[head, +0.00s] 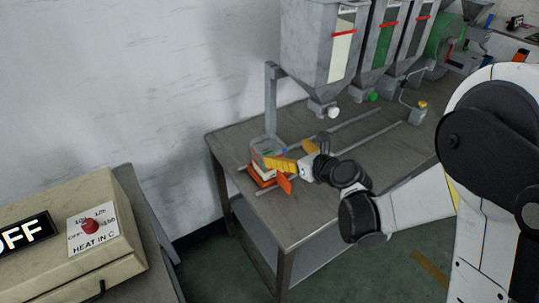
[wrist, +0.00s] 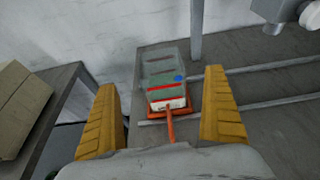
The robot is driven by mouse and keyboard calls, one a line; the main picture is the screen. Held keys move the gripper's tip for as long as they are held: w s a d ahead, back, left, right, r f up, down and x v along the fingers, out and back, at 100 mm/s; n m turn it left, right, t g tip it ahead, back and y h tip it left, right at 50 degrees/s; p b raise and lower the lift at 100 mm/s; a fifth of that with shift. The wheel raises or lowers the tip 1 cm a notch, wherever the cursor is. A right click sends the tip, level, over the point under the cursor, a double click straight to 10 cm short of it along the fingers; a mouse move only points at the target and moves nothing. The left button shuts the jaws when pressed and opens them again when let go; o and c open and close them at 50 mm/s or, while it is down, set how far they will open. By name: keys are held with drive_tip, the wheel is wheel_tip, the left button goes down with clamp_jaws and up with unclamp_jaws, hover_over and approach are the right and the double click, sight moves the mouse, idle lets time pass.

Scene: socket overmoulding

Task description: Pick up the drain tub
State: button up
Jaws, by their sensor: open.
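The drain tub appears to be the translucent grey-green box (wrist: 165,72) on the table, with a red stripe, a white band and a blue spot. It also shows in the head view (head: 262,147), partly hidden behind my gripper. Orange parts (wrist: 183,110) lie under and in front of it, with a strip pointing towards me. My gripper (wrist: 160,88) is open, its yellow fingers spread on either side of the tub's line with visible room on both sides. In the head view my gripper (head: 279,166) is close to the tub; contact cannot be told.
Two rails (wrist: 275,66) run along the table (head: 229,143) to the right. A grey post (wrist: 196,30) rises behind the tub. Hoppers (head: 322,50) hang above the table to the right. A beige heater box (head: 120,215) stands at the left, across a gap.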

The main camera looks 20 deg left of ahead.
sight(280, 150)
drive_tip(key=b+x, duration=0.1)
drive_tip(key=x, duration=0.3)
drive_tip(key=shift+w+f, duration=0.1)
drive_tip(key=shift+f, duration=0.1)
drive_tip(key=b+x, duration=0.2)
drive_tip(key=x, duration=0.4)
drive_tip(key=shift+a+r, duration=0.1)
drive_tip(key=shift+r, duration=0.1)
drive_tip(key=c, duration=1.4)
